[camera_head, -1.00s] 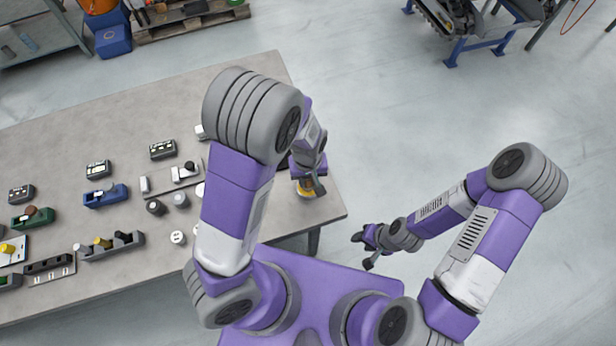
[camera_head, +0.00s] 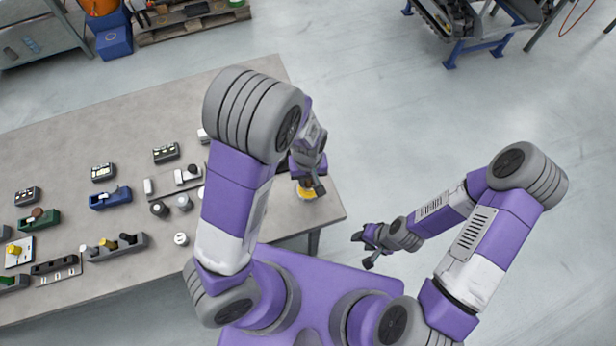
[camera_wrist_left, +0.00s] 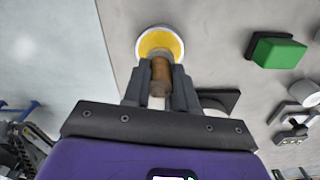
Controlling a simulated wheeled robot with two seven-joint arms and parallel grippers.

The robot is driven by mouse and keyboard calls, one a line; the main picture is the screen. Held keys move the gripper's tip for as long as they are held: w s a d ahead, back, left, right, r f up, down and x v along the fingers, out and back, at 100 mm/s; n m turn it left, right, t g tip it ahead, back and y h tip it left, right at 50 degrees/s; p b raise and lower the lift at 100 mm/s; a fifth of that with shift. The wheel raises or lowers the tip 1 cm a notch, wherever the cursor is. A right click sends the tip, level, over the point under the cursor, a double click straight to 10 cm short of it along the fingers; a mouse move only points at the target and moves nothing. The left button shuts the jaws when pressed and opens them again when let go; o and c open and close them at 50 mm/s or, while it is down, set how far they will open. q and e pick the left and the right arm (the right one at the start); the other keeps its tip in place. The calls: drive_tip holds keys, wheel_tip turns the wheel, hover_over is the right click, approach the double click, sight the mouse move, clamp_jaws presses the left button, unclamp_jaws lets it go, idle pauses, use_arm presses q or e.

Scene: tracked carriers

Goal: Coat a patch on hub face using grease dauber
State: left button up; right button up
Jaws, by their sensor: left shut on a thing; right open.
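My left gripper (camera_head: 308,184) is above the right end of the table, partly hidden by its own arm. In the left wrist view the left gripper (camera_wrist_left: 159,92) is shut on a brown cylindrical piece, seemingly the grease dauber (camera_wrist_left: 161,72). Just beyond its end is a round yellow face with a pale rim (camera_wrist_left: 160,42), which also shows in the head view (camera_head: 311,192). I cannot tell whether this is the hub face or a grease pot, nor whether the dauber touches it. My right gripper (camera_head: 368,250) is open and empty, off the table's right side.
On the table (camera_head: 110,130) stand a blue carrier (camera_head: 110,198), a green carrier (camera_head: 38,220), a long grey carrier (camera_head: 118,249) and several small round parts left of my left arm.

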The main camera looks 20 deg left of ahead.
use_arm(q)
drive_tip(key=shift+r+p, duration=2)
drive_tip(key=shift+r, duration=0.4)
drive_tip(key=shift+f, duration=0.1)
